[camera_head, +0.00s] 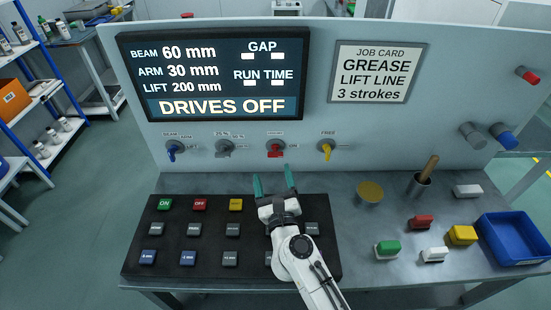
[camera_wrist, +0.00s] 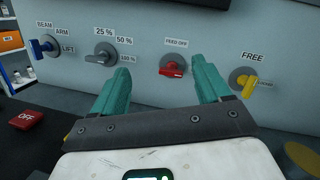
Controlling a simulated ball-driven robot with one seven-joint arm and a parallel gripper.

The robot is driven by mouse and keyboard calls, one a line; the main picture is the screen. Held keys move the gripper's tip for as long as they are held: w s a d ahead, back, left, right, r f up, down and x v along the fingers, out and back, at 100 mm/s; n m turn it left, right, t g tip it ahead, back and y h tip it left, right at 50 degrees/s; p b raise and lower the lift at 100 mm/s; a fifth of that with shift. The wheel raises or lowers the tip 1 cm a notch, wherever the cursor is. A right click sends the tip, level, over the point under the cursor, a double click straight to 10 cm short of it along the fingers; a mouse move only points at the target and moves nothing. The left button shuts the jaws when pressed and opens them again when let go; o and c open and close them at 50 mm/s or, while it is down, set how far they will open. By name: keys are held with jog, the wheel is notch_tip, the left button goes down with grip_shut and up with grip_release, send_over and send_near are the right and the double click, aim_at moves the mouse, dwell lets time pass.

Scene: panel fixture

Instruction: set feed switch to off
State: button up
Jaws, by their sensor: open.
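The feed switch (camera_head: 276,150) is a red-handled knob on a round grey base on the upright panel. It also shows in the wrist view (camera_wrist: 173,69), between my fingertips in the picture, with a label (camera_wrist: 176,42) above it reading about "FEED-OFF". Its handle looks roughly level, the tip toward the right; a right-hand label is hidden by my right finger in the wrist view. My gripper (camera_head: 273,176) has teal fingers, wide apart and empty. It is above the black button board, in front of and below the switch, not touching it. The gripper also shows in the wrist view (camera_wrist: 158,72).
Neighbouring knobs are blue (camera_head: 172,150), grey (camera_head: 224,148) and yellow (camera_head: 326,149). The screen (camera_head: 215,75) reads "DRIVES OFF".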

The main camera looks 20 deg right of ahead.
aim_at(276, 157)
jog(key=f+m+h, duration=0.1)
jog(key=f+m+g+h, duration=0.1)
jog(key=m, duration=0.1)
jog(key=f+m+g, duration=0.1)
jog(key=m, duration=0.1)
jog(key=shift+w+d+f+h, duration=0.15)
jog(key=shift+d+f+h, duration=0.2)
jog(key=shift+f+h, duration=0.05)
jog(key=shift+w+d+f+m, duration=0.1)
jog(key=shift+w+m, duration=0.1)
jog(key=shift+m, duration=0.2)
jog(key=x, duration=0.5)
jog(key=b+x, duration=0.1)
jog(key=x, duration=0.4)
jog(key=shift+w+d+f, duration=0.1)
jog(key=shift+w+f, duration=0.05)
jog(key=shift+f, duration=0.05)
jog(key=c, duration=1)
